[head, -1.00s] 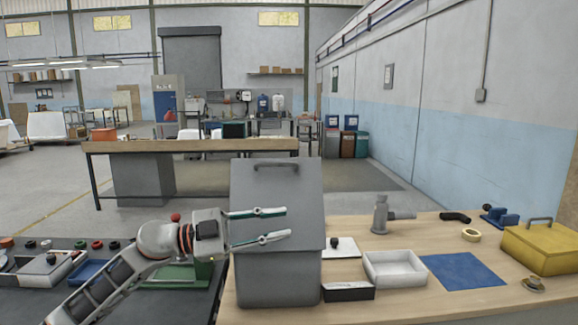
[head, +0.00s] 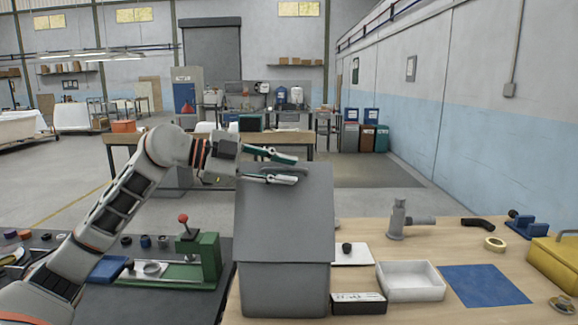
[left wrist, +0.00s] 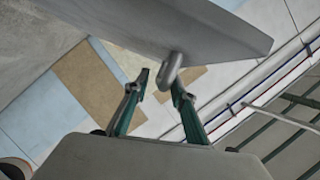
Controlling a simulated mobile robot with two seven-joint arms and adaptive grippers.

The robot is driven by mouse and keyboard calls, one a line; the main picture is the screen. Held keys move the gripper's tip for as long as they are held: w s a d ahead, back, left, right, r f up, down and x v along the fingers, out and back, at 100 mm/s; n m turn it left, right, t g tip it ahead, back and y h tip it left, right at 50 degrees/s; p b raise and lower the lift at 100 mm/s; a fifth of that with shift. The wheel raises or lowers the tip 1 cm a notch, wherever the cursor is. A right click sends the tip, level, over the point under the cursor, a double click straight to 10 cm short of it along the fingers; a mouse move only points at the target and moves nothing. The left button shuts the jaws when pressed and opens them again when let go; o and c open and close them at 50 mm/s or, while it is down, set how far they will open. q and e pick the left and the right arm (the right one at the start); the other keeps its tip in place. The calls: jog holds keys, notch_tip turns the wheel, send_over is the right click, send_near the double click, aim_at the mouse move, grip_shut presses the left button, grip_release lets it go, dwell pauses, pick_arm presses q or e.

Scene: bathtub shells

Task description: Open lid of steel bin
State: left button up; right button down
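The steel bin (head: 284,290) is a grey box standing on the workbench. Its sloping lid (head: 286,225) is down on the bin, with a bar handle (head: 284,168) near the top edge. My left gripper (head: 297,169) is at the handle, its two green-grey fingers apart, one above and one below it in the head view. In the left wrist view, the rounded end of the handle (left wrist: 172,74) shows near the fingertips, closer to the right finger. Whether the fingers touch it I cannot tell. My right gripper is not in view.
On the wooden bench (head: 365,225), right of the bin, are a white tray (head: 410,283), a small black-fronted box (head: 358,303), a blue mat (head: 484,286) and a yellow box (head: 560,262). A green press (head: 208,260) stands on the dark bench to the left.

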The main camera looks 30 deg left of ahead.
pick_arm(q)
jog(key=shift+w+d+f, duration=0.2)
jog(key=shift+w+d, duration=0.25)
jog(key=shift+w, duration=0.05)
grip_shut()
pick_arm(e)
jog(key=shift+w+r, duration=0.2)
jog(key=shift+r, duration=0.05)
pick_arm(q)
jog(key=shift+s, duration=0.1)
